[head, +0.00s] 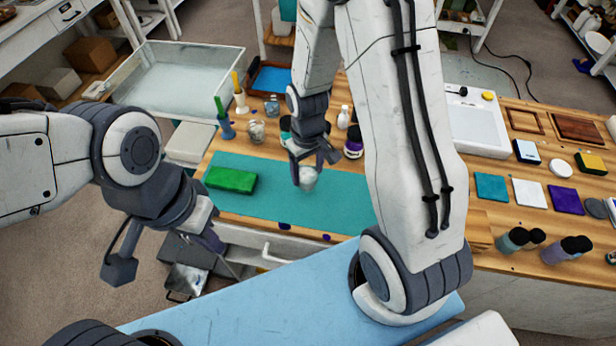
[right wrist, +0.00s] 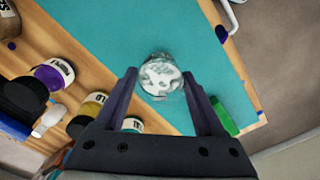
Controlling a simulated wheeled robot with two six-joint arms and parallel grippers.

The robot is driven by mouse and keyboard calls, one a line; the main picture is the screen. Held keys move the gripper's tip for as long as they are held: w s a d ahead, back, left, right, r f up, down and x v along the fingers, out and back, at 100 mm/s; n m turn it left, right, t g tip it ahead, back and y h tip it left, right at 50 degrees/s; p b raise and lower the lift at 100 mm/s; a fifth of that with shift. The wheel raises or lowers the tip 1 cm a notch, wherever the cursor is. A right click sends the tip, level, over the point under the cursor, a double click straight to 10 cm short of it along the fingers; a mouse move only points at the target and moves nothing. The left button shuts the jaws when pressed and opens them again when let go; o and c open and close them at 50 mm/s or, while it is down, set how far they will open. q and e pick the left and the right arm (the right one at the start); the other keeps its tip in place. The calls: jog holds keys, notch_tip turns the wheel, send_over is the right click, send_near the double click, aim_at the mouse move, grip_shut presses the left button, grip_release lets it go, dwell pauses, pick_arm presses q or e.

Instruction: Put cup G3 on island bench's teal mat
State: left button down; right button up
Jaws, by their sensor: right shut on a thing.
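A small clear cup with whitish contents (head: 308,181) is held in my right gripper (head: 307,168). In the right wrist view the cup (right wrist: 160,76) sits between the two dark fingers of that gripper (right wrist: 160,88). The cup is over the teal mat (head: 270,204), which also shows in the right wrist view (right wrist: 200,40). I cannot tell whether its base touches the mat. No G3 label is readable. My left gripper (head: 165,255) is open and empty, left of the bench front, its fingers wide apart.
A green block (head: 231,179) lies on the mat's left part. Bottles, including a purple-labelled jar (head: 353,142), stand behind the mat. Another small cup (head: 257,131) stands behind the mat's left part. A white tray (head: 475,125) is at the right. The mat right of the cup looks clear.

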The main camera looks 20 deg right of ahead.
jog(key=shift+f+p, duration=0.35)
jog(key=shift+f, duration=1.65)
jog(key=o, duration=1.3)
jog(key=shift+f, duration=0.15)
notch_tip(320, 180, up, 12)
jog(key=b, duration=0.1)
jog(key=s+a+r+n, duration=0.2)
jog(key=s+a+r, duration=0.2)
jog(key=s, duration=0.5)
jog(key=s+a+r+n+y, duration=0.1)
jog(key=s+a+r+n, duration=0.2)
jog(key=s+a, duration=0.6)
notch_tip(320, 180, up, 2)
